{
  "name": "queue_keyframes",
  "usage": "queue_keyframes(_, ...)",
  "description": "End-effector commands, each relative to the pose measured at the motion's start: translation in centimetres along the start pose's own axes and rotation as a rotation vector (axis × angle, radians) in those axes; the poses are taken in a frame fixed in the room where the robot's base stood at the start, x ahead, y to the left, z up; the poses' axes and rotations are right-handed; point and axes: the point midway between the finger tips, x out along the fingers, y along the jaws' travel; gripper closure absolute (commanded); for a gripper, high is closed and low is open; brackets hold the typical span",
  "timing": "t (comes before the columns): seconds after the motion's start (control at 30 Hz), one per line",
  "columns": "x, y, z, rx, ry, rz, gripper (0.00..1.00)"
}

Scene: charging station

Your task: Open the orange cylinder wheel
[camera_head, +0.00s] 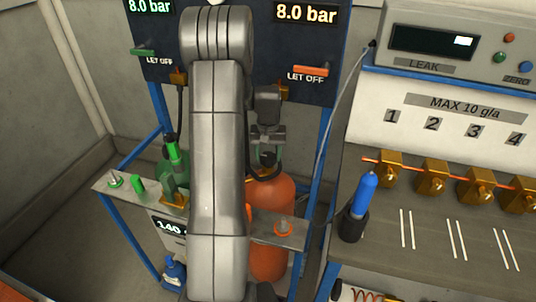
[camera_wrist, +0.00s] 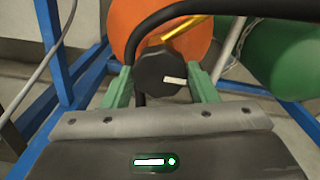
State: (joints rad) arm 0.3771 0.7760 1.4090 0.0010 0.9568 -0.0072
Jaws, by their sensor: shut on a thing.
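The orange cylinder (camera_head: 271,200) stands upright in the blue-framed rack in the head view, partly hidden by my arm. It also shows at the top of the wrist view (camera_wrist: 135,25). Its wheel (camera_wrist: 155,65) is a dark knob with a small pale mark, seen between my green fingers. The wheel also shows small and dark on the cylinder's top in the head view (camera_head: 266,158). My gripper (camera_wrist: 162,82) is shut on the wheel, one finger on each side. In the head view my gripper (camera_head: 268,146) is over the cylinder top.
A black hose (camera_wrist: 230,8) passes close by the wheel. The green cylinder (camera_head: 174,165) stands to the left. A panel (camera_head: 270,60) with 8.0 bar displays and let-off levers is behind. A bench (camera_head: 430,240) with brass valves and a blue-tipped tool (camera_head: 362,195) is at right.

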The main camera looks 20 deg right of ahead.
Motion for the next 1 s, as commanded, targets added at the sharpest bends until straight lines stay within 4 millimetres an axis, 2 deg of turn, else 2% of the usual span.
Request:
queue_keyframes(0.27,-0.1,0.0,-0.1,-0.004,0.002,0.002,0.7)
queue_keyframes(0.3,-0.1,0.0,-0.1,-0.004,0.002,0.002,0.45)
queue_keyframes(0.4,-0.1,0.0,-0.1,-0.004,0.002,0.002,0.26)
queue_keyframes(0.77,-0.5,0.0,-0.1,-0.002,0.002,0.001,0.25)
queue_keyframes(0.87,-1.6,0.0,-0.1,-0.002,0.003,0.001,0.25)
queue_keyframes(1.0,-4.5,0.0,-0.1,-0.002,0.006,0.001,0.25)
